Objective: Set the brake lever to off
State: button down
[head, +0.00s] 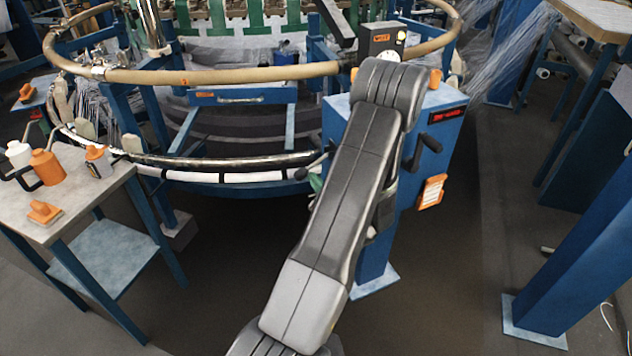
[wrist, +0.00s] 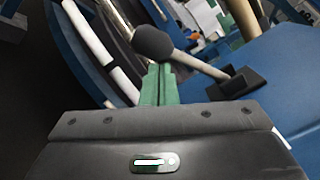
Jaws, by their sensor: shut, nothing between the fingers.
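The brake lever, a pale rod with a round black knob (wrist: 153,43), crosses the upper middle of the wrist view. Its rod runs right and down to a black pivot (wrist: 240,82) on a blue surface. In the head view what looks like the knob (head: 301,174) shows small, left of the blue control post. My gripper's green fingers (wrist: 160,72) are shut with nothing between them, just below the knob and rod. I cannot tell if they touch the lever. In the head view only a green bit of my gripper (head: 315,184) shows; my arm hides the rest.
The blue control post (head: 440,100) carries a black crank handle (head: 424,142), a red display (head: 446,115) and an orange tag (head: 432,191). The loom's ring (head: 230,75) stands behind. A side table (head: 80,205) with orange and white containers is at left. Floor right of the post is clear.

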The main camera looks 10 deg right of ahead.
jog(key=shift+a+r, duration=0.1)
notch_tip(320, 180, up, 8)
jog(key=a+m+p, duration=0.1)
jog(key=a+m, duration=0.1)
jog(key=m, duration=0.8)
jog(key=shift+s+f+m+t+h, duration=0.25)
jog(key=shift+m+t+h, duration=0.05)
jog(key=shift+t+h, duration=0.1)
jog(key=shift+r, duration=0.15)
jog(key=shift+d, duration=0.1)
jog(key=s+d+f+b, duration=0.2)
jog(key=s+f, duration=0.3)
jog(key=s, duration=0.5)
jog(key=shift+s+b, duration=0.2)
jog(key=shift+b, duration=0.5)
